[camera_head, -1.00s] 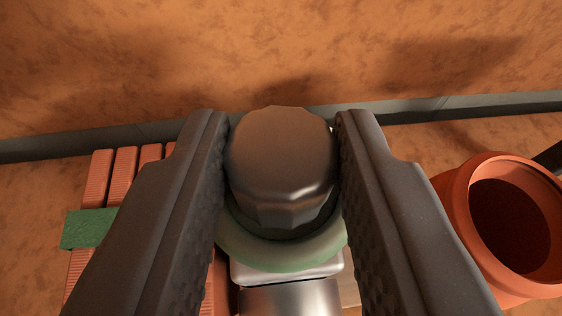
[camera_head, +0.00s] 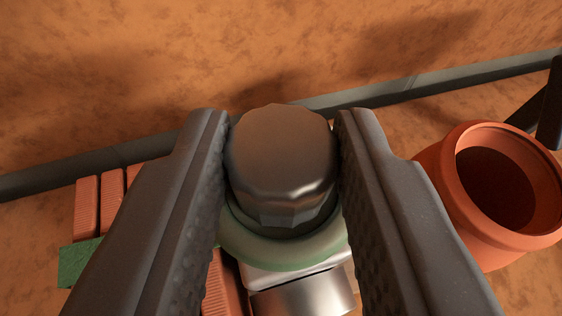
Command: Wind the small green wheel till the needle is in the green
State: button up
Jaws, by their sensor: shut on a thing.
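A dark, faceted knob (camera_head: 282,160) stands between the fingers of my gripper (camera_head: 283,165). Both fingers press on its sides, so my gripper is shut on it. The small green wheel (camera_head: 285,252) is the pale green rim just below the knob, and only its near part shows. A light metal block (camera_head: 300,272) and a metal cylinder (camera_head: 308,298) lie under the wheel. No needle or gauge face shows in this view.
An orange clay pot (camera_head: 490,185) with an open dark mouth stands at the right. Red ribbed bricks (camera_head: 88,205) and a green strip (camera_head: 78,262) are at the left, partly behind the finger. A grey skirting (camera_head: 60,175) runs along the orange wall.

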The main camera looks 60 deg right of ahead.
aim_at(270, 191)
jog(key=shift+w+r, duration=0.1)
jog(key=shift+r, duration=0.15)
jog(key=o, duration=0.9)
jog(key=shift+o, duration=0.4)
jog(key=shift+f, duration=0.1)
jog(key=shift+f, duration=0.1)
notch_tip(270, 191, up, 4)
jog(key=shift+f+b, duration=0.25)
jog(key=shift+b, duration=0.55)
jog(key=s+a+b, duration=0.2)
jog(key=s+a, duration=0.1)
jog(key=s, duration=0.4)
jog(key=s+a+r+b, duration=0.1)
jog(key=s+a+b, duration=0.1)
jog(key=s, duration=0.6)
jog(key=shift+a+r+b, duration=0.3)
jog(key=shift+a+b, duration=0.05)
jog(key=shift+a, duration=0.05)
